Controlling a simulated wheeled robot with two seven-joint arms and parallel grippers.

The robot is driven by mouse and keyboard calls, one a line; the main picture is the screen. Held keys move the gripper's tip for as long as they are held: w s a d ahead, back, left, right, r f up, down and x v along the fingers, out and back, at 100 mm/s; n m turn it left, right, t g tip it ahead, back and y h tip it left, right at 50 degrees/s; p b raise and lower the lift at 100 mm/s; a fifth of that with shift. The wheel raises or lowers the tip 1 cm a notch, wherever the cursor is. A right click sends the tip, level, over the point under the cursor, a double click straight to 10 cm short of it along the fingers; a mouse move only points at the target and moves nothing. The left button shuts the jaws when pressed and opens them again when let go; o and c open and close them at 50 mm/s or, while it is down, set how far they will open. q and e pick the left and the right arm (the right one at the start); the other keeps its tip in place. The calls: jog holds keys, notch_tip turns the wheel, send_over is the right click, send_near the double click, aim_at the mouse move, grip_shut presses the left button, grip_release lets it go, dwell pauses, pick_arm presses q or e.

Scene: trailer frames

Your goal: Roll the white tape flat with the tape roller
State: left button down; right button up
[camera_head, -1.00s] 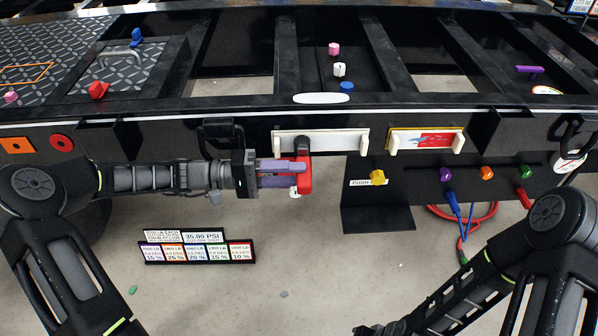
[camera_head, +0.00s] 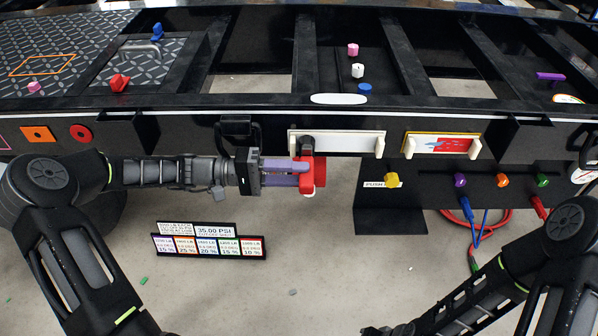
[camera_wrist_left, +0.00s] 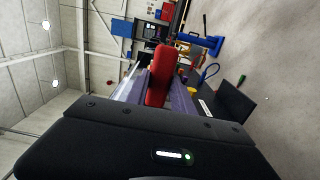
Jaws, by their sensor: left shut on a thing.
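My left gripper (camera_head: 308,172) is shut on the red tape roller (camera_head: 315,180), its purple fingers closed around the red body. The roller's black head (camera_head: 307,142) points up and overlaps the left part of a white strip (camera_head: 345,142) on the front of the black frame. I cannot tell whether the head touches the strip. The roller also shows in the left wrist view (camera_wrist_left: 160,75), between the fingers. A white oval (camera_head: 338,99) lies on the top rail above the strip; I cannot tell which white piece is the tape. My right gripper (camera_head: 388,331) is low at the picture's bottom edge, its fingers unclear.
A yellow-edged panel with a red sticker (camera_head: 440,143) sits to the right. Coloured knobs (camera_head: 460,180) and a black bracket (camera_head: 392,212) are below it. A label stand (camera_head: 210,240) stands below my left arm. The floor between my arms is mostly clear.

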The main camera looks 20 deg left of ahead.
pick_arm(q)
jog(key=shift+d, duration=0.15)
jog(key=shift+x, duration=1.05)
jog(key=shift+w, duration=0.15)
jog(key=shift+d, duration=0.1)
jog(key=shift+x, duration=1.05)
